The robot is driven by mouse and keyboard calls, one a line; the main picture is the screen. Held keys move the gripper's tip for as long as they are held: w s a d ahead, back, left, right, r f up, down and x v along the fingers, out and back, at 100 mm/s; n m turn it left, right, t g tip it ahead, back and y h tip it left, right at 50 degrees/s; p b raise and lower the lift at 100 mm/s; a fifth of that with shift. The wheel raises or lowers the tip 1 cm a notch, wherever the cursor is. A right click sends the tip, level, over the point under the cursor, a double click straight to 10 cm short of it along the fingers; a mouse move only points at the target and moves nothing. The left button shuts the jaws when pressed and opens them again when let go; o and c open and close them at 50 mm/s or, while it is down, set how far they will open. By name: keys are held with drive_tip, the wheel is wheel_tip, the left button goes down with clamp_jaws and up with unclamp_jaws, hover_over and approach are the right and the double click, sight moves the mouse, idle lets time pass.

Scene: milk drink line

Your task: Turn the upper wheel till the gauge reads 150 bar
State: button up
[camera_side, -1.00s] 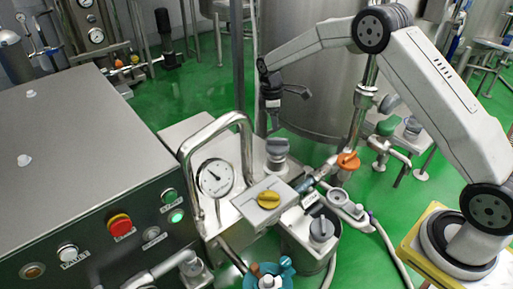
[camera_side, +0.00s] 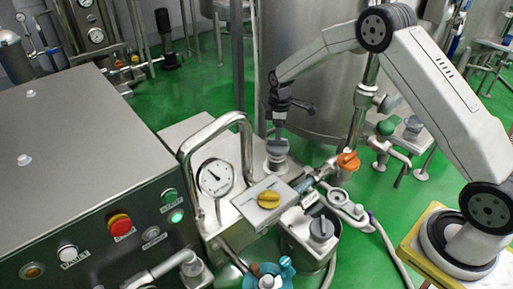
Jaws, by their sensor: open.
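A grey wheel (camera_side: 277,150) stands on the steel block behind the yellow knob, the upper of two grey wheels in view. My gripper (camera_side: 279,132) points down right at the top of this wheel, with its jaws open. I cannot tell whether the fingers straddle the wheel or touch it.
A steel handrail (camera_side: 246,150) arches between the gauge and the wheel. A yellow knob (camera_side: 268,199) sits on a box in front. A lower grey wheel (camera_side: 321,228) and an orange valve handle (camera_side: 348,161) are to the right. A steel tank (camera_side: 315,95) stands behind.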

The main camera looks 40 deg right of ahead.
sight(277, 144)
drive_tip(key=shift+f, duration=1.85)
clamp_jaws()
